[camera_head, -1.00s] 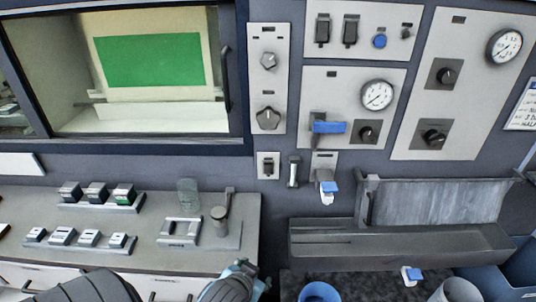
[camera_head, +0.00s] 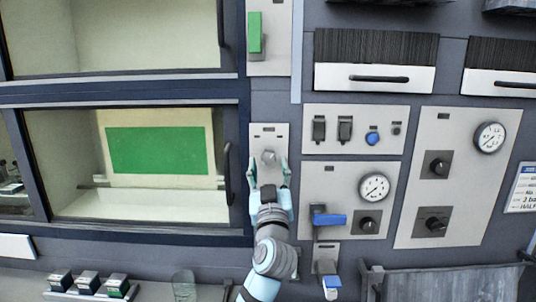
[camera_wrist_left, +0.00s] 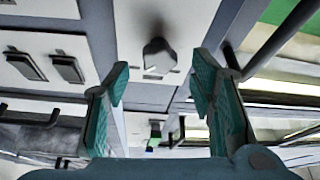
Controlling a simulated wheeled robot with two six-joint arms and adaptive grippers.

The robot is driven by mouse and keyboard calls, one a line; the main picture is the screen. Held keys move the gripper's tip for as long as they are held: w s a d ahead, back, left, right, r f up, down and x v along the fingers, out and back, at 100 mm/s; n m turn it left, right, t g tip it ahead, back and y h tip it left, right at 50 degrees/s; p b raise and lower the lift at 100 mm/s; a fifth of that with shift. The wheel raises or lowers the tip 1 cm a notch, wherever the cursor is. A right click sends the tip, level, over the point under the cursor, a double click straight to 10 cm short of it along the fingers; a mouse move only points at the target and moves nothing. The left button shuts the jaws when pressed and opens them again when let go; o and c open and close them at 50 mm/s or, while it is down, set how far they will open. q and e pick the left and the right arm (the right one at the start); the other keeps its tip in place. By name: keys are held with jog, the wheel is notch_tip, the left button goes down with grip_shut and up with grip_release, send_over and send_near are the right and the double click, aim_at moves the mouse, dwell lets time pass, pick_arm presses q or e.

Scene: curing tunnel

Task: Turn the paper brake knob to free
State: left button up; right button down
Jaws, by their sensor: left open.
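A narrow light panel (camera_head: 257,132) on the wall carries a grey knob (camera_head: 268,156), which also shows in the left wrist view (camera_wrist_left: 158,55). Its label is too small to read, so I cannot tell whether it is the paper brake knob. My left gripper (camera_head: 268,170) is open in front of this panel, its fingers on either side of the knob in the picture. In the left wrist view the knob lies beyond and between the teal fingertips (camera_wrist_left: 160,82), with no visible contact. The panel's lower part is hidden behind my gripper. My right gripper is out of view.
To the right are a switch panel (camera_head: 361,111), a gauge panel (camera_head: 330,180) with a blue lever (camera_head: 330,221), and another panel (camera_head: 460,125) with dark knobs. A window with a green sheet (camera_head: 158,150) is at the left.

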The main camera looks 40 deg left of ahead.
aim_at(269, 158)
pick_arm(q)
jog(key=x, duration=0.3)
jog(key=shift+w+r, duration=0.1)
jog(key=shift+r, duration=0.05)
